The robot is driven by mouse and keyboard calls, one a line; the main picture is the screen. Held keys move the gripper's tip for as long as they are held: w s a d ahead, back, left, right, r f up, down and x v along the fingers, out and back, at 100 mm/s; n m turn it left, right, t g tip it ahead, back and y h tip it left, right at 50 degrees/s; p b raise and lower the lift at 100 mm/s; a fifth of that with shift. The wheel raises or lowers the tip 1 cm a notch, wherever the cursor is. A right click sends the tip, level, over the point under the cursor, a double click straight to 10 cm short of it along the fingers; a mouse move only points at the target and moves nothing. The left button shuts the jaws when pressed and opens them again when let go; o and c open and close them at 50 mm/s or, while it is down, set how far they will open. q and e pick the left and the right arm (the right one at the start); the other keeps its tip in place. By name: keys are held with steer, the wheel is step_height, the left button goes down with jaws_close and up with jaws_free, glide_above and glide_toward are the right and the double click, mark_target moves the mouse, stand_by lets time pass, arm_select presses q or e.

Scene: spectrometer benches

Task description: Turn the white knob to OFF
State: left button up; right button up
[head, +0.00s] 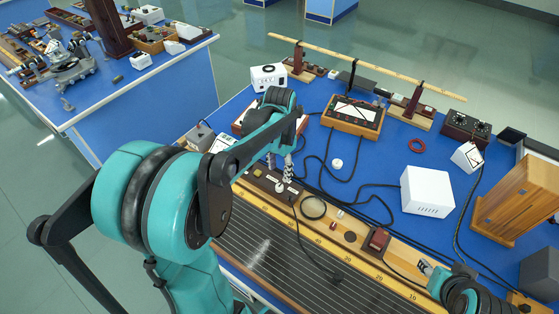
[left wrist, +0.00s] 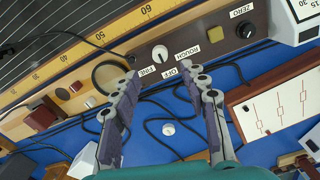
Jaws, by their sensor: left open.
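The white knob (left wrist: 160,53) is a small round dial on the dark brown panel of the long wooden board. It also shows in the head view (head: 279,187). The labels FINE, OFF and ROUGH sit around its near side in the left wrist view; which one its mark faces is too small to tell. My left gripper (left wrist: 164,75) is open and empty, its fingers pointing toward the panel, one on each side of the knob in the picture. In the head view my left gripper (head: 279,168) hangs over the panel. My right arm (head: 462,290) shows at the lower right, its fingers unclear.
A yellow button (left wrist: 193,35) and a ZERO label lie beside the knob on the panel. A black ring lens (head: 313,207), cables and a red-brown block (head: 376,241) are nearby. A white box (head: 427,190) and a meter (head: 352,114) stand behind on the blue bench.

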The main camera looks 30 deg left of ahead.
arm_select(q)
steer(key=shift+r, duration=2.05)
